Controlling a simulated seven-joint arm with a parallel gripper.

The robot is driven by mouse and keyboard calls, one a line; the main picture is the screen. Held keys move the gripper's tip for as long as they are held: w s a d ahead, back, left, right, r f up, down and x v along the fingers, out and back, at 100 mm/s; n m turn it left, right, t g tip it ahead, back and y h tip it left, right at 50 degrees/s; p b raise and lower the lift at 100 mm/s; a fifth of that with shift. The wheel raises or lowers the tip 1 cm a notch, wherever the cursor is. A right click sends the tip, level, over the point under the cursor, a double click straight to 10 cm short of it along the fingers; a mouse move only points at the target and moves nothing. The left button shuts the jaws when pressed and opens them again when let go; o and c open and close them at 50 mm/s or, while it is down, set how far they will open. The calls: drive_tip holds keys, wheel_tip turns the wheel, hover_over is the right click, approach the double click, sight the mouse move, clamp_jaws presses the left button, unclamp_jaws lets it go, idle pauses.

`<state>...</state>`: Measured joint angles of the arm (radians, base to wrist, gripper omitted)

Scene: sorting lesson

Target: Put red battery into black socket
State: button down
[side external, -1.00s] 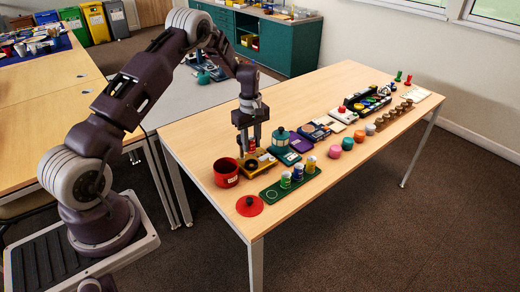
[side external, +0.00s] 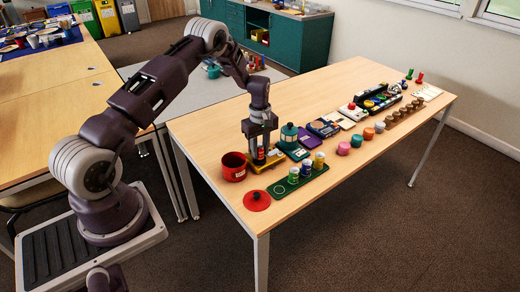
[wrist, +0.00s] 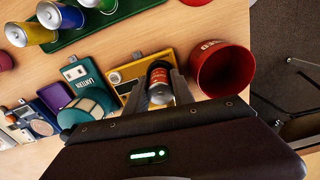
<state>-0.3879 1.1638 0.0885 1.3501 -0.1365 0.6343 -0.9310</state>
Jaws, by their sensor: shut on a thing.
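The red battery (wrist: 160,84) is a red cylinder with a silvery top, upright between the two fingers of my gripper (wrist: 168,92) in the wrist view. It also shows as a small red spot (side external: 261,154) between the fingers in the side view. My gripper (side external: 260,160) points down and is shut on the battery, at the yellow holder (side external: 253,168). The yellow holder (wrist: 125,72) has a pale round part (wrist: 115,77) left of the battery.
An open red pot (side external: 234,167) stands close beside the gripper; its red lid (side external: 257,201) lies in front. A green tray (side external: 281,190) holds several cans. A teal lantern (side external: 289,136) stands close by. More items line the table to the right.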

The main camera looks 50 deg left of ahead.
sight(260, 145)
drive_tip(key=shift+f, duration=0.6)
idle(0.7)
drive_tip(key=c, duration=1.4)
unclamp_jaws()
drive_tip(key=shift+o, duration=0.2)
drive_tip(key=shift+r, duration=5.55)
wheel_tip(260, 145, up, 6)
